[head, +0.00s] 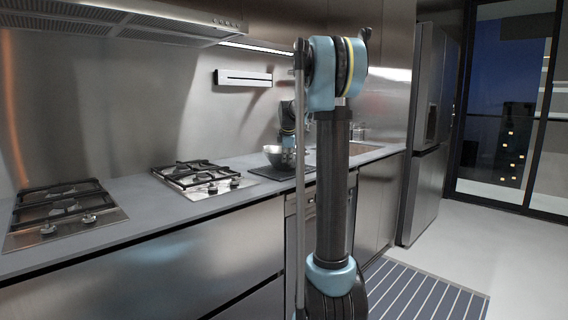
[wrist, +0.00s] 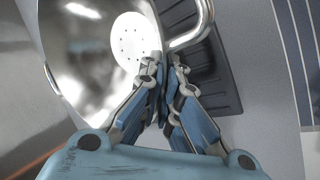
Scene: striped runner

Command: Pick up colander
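The colander (wrist: 95,50) is a shiny metal bowl with small holes in its pale base. It fills the upper left of the wrist view, with a looped metal handle (wrist: 203,25) at its right side. In the head view the colander (head: 273,153) is small, over the dark mat on the counter. My gripper (wrist: 165,65) has its blue-and-black fingers close together at the colander's right rim, one on each side of the wall, just below the handle. The fingers look shut on the rim. In the head view my gripper (head: 288,150) is partly hidden by my arm.
A dark ridged drying mat (wrist: 205,75) lies under and beside the colander. Two gas hobs (head: 65,212) (head: 203,178) are set in the counter to the left. A sink (head: 358,149) is to the right. A range hood (head: 120,18) hangs above, and a striped runner (head: 420,292) lies on the floor.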

